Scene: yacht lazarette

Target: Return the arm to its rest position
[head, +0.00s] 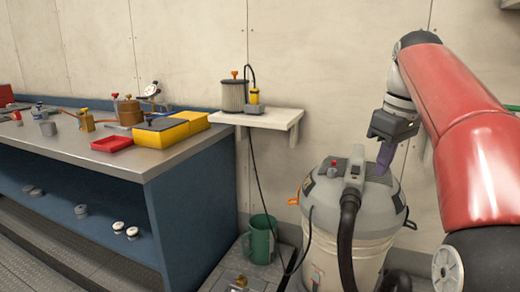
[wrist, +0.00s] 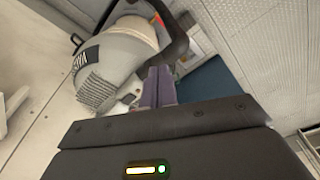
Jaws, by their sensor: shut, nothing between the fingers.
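My arm reaches in from the right of the head view, with its red link in front of the wall. My gripper (head: 385,158) points down just above the lid of a grey and white shop vacuum (head: 350,225). Its purple fingers are together and hold nothing. In the wrist view the closed fingers (wrist: 158,86) show at the middle, with the vacuum (wrist: 120,55) beyond them. I cannot tell whether the fingertips touch the lid.
A small wall shelf (head: 265,118) holds a ribbed canister (head: 233,95) and a yellow device (head: 254,97). A blue workbench (head: 195,200) at left carries yellow bins (head: 160,135), a red tray (head: 111,144) and several fittings. A black hose (head: 347,235) hangs in front.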

